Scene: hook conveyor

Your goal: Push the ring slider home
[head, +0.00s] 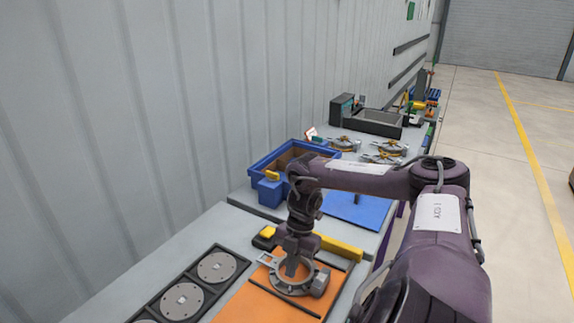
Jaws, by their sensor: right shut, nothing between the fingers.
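The ring slider (283,287) is a grey metal ring on an orange mat (238,303), with a flat bracket at its left and a dark block on its right side. My right gripper (291,273) points down over the ring, shut and empty, with its fingertips at or inside the ring opening. I cannot tell whether the fingers touch the ring. The gripper covers the far part of the ring. My left gripper is not in view.
A yellow bar (338,248) lies behind the ring. A dark tray (160,293) with round metal discs is at the left. A blue bin (262,167), a blue mat (366,214) and several ring fixtures (390,148) stand farther back. A corrugated wall bounds the left.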

